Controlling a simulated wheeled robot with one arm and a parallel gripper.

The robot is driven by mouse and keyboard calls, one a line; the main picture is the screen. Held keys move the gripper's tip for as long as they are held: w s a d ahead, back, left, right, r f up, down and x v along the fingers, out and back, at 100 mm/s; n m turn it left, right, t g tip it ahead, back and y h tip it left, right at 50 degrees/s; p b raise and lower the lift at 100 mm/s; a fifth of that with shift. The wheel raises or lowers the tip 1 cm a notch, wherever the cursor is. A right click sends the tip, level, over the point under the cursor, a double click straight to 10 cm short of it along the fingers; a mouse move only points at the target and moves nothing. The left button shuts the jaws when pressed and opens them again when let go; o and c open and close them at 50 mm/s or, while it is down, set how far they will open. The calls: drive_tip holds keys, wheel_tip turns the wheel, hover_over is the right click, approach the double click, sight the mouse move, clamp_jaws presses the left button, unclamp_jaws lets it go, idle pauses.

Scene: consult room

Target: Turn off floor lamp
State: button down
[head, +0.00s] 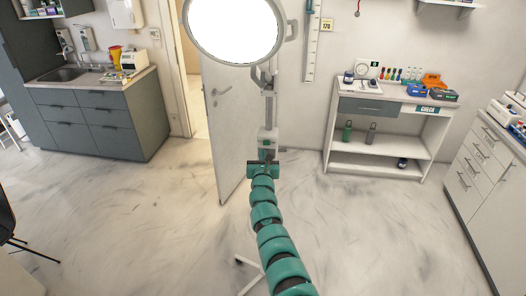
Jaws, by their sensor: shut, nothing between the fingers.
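The floor lamp stands in the middle, with a large round head (234,28) glowing bright white in a grey ring with side handles. Its grey pole (269,105) runs down to a pale box (268,138) on the pole. A pale leg of its base (247,263) shows low on the floor. My green segmented arm reaches up from the bottom. My gripper (266,155) is shut and empty, in front of the pole at the lower edge of the box. I cannot tell whether it touches the box. My gripper and arm hide the lower pole.
A door (232,125) stands ajar behind the lamp. A grey sink cabinet (95,120) is at the left, a white shelf unit (385,145) at the back right, and white drawers (480,190) at the right edge. A dark chair (15,235) is at far left. The floor between is clear.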

sight(263, 143)
drive_tip(key=w+b, duration=0.3)
drive_tip(key=b, duration=0.2)
drive_tip(key=shift+w+f, duration=0.1)
drive_tip(key=shift+f, duration=0.05)
drive_tip(key=shift+w+r+b, duration=0.25)
drive_tip(key=shift+w+b, duration=0.3)
drive_tip(key=shift+b, duration=0.45)
drive_tip(key=shift+r, duration=0.1)
